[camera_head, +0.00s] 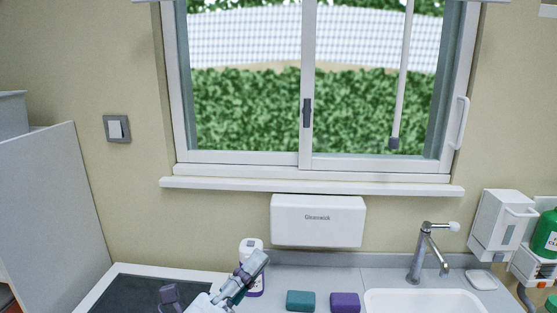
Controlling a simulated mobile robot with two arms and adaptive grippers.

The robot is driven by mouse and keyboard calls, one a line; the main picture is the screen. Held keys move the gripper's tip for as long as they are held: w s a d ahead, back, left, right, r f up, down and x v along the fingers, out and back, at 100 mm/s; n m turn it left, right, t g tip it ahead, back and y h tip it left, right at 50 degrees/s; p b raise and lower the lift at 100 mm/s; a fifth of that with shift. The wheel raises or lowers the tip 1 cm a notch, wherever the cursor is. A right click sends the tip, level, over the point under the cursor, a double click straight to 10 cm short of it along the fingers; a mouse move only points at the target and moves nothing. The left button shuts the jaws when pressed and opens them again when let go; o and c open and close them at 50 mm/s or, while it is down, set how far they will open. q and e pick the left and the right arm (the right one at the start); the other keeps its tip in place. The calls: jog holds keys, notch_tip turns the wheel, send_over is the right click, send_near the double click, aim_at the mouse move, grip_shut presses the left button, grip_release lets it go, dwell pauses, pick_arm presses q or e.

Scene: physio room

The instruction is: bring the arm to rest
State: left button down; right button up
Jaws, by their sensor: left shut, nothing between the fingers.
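My left gripper (253,266) is at the bottom of the head view, left of centre. It is shut with nothing held. It overlaps the lower part of a white bottle with a purple label (251,244), and I cannot tell whether they touch. Part of my left arm shows below it at the bottom edge. My right gripper is not in view.
A teal block (300,301) and a purple block (345,302) lie on the counter (385,276), left of the sink (425,299) and tap (418,263). A dark panel (130,293) is at lower left. A wall dispenser (318,221) hangs below the window.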

pick_arm(q)
jog(key=s+a+f+n+g+y, duration=0.1)
jog(key=a+f+n+g+y, duration=0.1)
jog(key=a+f+n+y, duration=0.7)
jog(key=s+a+f+n+g+y, duration=0.15)
jog(key=a+f+n+y, duration=0.4)
jog(key=f+n, duration=0.65)
jog(key=s+a+f+n+g, duration=0.2)
jog(key=s+f+n+g, duration=0.6)
jog(key=s+f, duration=0.9)
notch_tip(320, 180, down, 23)
jog(key=s+m+g, duration=0.2)
jog(key=s+g, duration=0.1)
jog(key=g, duration=0.1)
jog(key=s+a+f+y+b, duration=0.1)
jog(key=s+a+f, duration=0.2)
jog(key=s+f, duration=1.3)
notch_tip(320, 180, down, 2)
jog(key=shift+s+g, duration=0.35)
jog(key=shift+s, duration=0.05)
